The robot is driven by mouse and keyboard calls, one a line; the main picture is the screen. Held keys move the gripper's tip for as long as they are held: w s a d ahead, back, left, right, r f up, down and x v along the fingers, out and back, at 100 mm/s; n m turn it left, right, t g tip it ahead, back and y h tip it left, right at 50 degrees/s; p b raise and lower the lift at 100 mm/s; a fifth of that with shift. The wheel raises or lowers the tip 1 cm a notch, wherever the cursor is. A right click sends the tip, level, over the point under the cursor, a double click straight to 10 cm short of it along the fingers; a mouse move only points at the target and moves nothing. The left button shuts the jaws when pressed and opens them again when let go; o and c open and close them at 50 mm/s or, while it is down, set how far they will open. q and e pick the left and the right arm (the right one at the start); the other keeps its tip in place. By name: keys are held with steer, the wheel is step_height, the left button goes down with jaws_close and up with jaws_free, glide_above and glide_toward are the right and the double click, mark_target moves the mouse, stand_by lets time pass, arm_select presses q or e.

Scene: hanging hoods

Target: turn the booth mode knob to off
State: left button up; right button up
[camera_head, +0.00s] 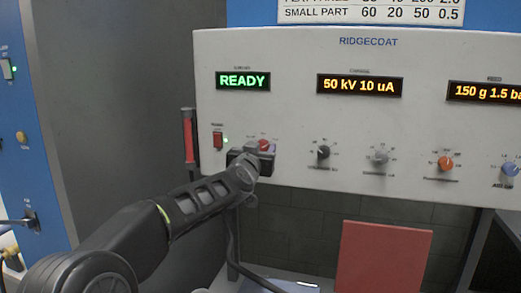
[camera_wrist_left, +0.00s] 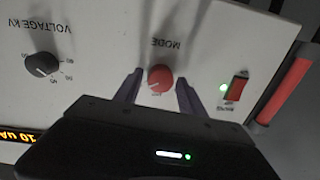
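The red mode knob (camera_wrist_left: 160,78) sits on the white panel under the printed word MODE, which appears upside down in the left wrist view. In the head view the knob (camera_head: 264,145) shows just above my left gripper (camera_head: 252,158), which hides part of it and its markings. In the left wrist view my left gripper (camera_wrist_left: 160,90) is open, with one finger on each side of the knob and a visible gap on both sides. The knob's pointer setting is too small to read. My right gripper is not in view.
A red power switch (camera_head: 218,139) with a green light is left of the knob, and a red vertical bar (camera_head: 188,138) is beyond it. A dark voltage knob (camera_head: 322,152), grey knob (camera_head: 380,156) and orange knob (camera_head: 446,163) are to the right. The green display (camera_head: 243,81) reads READY.

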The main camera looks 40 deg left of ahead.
arm_select(q)
jaws_close()
steer(key=shift+n, duration=0.4)
steer(key=n, duration=1)
steer(key=shift+n+h, duration=0.3)
steer(key=shift+h, duration=0.1)
steer(key=shift+a, duration=0.1)
stand_by(0.4)
steer(key=shift+o, duration=1.3)
jaws_free()
